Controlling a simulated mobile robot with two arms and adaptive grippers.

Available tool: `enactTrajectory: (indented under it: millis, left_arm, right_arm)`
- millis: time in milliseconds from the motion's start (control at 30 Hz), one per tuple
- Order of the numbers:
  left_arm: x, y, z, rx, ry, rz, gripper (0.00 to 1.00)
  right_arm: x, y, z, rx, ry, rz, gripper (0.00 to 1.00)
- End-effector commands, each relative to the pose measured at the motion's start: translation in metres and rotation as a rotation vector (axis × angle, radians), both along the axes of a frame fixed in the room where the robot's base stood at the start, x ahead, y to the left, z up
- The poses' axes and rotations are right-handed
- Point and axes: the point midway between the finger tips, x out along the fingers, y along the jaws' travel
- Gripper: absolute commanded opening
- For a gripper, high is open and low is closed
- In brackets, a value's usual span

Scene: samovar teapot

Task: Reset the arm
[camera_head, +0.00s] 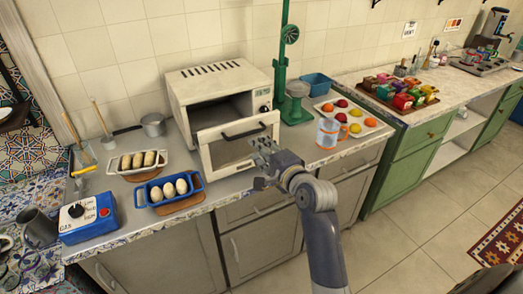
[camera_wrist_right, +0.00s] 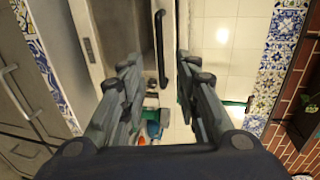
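My right gripper (camera_head: 265,170) is in front of the counter, just below and in front of the white oven's door. My left gripper is not in view.
Left of the oven are a blue dish of eggs (camera_head: 145,193), a white dish (camera_head: 120,165) and a blue gas box (camera_head: 90,217). Right of it are a green stand (camera_head: 282,60), a glass mug (camera_head: 327,133) and a fruit tray (camera_head: 365,127). Floor at right (camera_head: 425,225) is clear.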

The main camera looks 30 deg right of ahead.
Motion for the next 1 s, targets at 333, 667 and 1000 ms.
enactTrajectory:
  millis: [333,667,1000]
  left_arm:
    - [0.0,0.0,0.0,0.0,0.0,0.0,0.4]
    - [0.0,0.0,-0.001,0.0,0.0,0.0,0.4]
    - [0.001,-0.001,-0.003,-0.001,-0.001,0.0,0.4]
  right_arm:
    - [0.0,0.0,0.0,0.0,0.0,0.0,0.3]
    - [0.006,0.014,-0.09,-0.134,0.139,0.056,0.3]
    - [-0.063,0.051,-0.337,-0.556,0.479,0.327,0.3]
